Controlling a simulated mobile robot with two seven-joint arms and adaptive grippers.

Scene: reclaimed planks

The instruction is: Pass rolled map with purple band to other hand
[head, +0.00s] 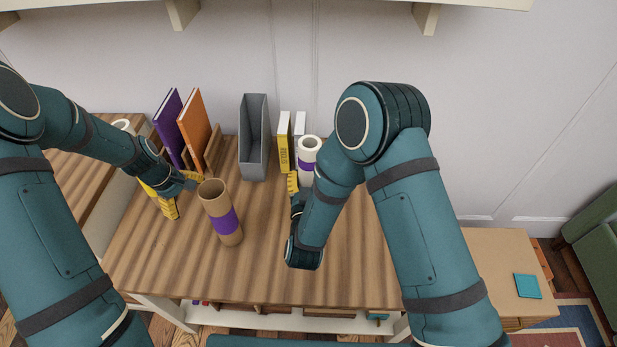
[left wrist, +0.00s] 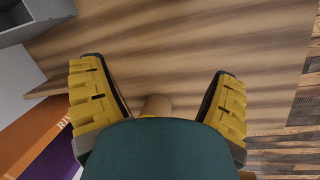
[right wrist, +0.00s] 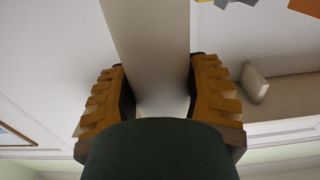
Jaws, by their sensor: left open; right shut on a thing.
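The white rolled map with a purple band (head: 306,167) is upright at the back of the table, right of the yellow box. My right gripper (head: 294,186) is shut on it; the right wrist view shows the pale roll (right wrist: 152,45) between the fingers. My left gripper (head: 181,196) is open over the left part of the table, well apart from the map. A brown cardboard tube with a purple band (head: 214,205) stands just right of the left gripper. A tan end of it (left wrist: 156,103) shows between the open fingers in the left wrist view, partly hidden by the gripper.
Purple (head: 169,122) and orange (head: 195,125) books stand in a wooden holder at the back left. A white roll (head: 121,124) shows behind my left arm. The table's front middle is clear.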

